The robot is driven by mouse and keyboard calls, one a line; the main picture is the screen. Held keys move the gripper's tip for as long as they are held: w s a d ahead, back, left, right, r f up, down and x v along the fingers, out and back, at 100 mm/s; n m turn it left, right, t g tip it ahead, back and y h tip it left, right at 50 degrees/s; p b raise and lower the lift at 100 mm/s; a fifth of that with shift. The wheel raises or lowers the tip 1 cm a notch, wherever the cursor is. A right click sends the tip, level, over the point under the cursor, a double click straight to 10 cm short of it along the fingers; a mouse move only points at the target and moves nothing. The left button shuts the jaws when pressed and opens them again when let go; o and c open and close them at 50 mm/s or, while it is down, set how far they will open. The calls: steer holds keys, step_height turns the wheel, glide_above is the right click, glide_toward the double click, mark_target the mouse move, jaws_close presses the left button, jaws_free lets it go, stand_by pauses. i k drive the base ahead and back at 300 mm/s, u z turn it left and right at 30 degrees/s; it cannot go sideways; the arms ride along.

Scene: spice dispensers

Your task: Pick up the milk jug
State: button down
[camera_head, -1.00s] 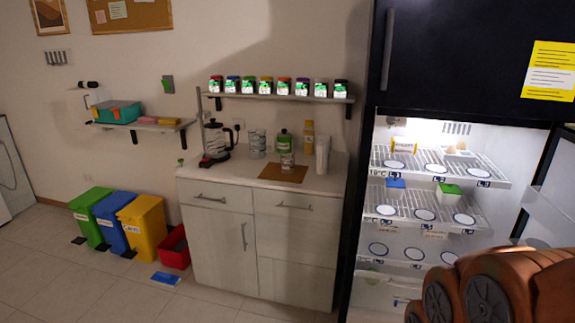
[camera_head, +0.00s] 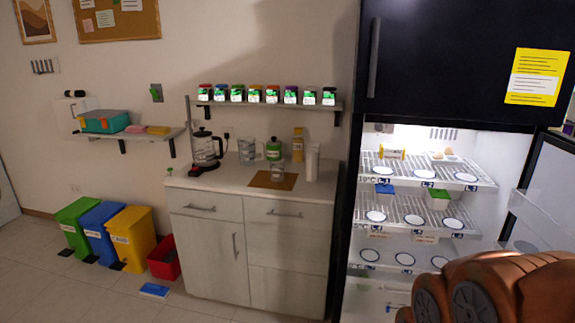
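No vessel in view is clearly marked as the milk jug. A tall, pale pitcher-like container (camera_head: 312,163) stands upright at the right end of the counter. A clear jug-like vessel (camera_head: 247,151) stands near the wall, left of a green-topped container (camera_head: 273,150). A small clear glass (camera_head: 277,173) stands on a brown mat (camera_head: 262,181). I cannot tell which of these, if any, is the milk jug. Part of my orange-brown arm shows at the lower right, in front of the fridge. My gripper is out of view.
A glass coffee maker (camera_head: 206,150) stands on the left of the counter (camera_head: 225,181). Spice dispensers line the shelf (camera_head: 280,105) above. The lit fridge (camera_head: 410,205) is open at right. Coloured bins (camera_head: 133,236) and a red box (camera_head: 166,258) stand on the floor at left.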

mark_target(311, 149)
steer(key=u, duration=0.4)
steer(key=i, duration=1.1)
steer(key=u, duration=0.5)
steer(key=i, duration=1.7)
steer(key=z, duration=0.3)
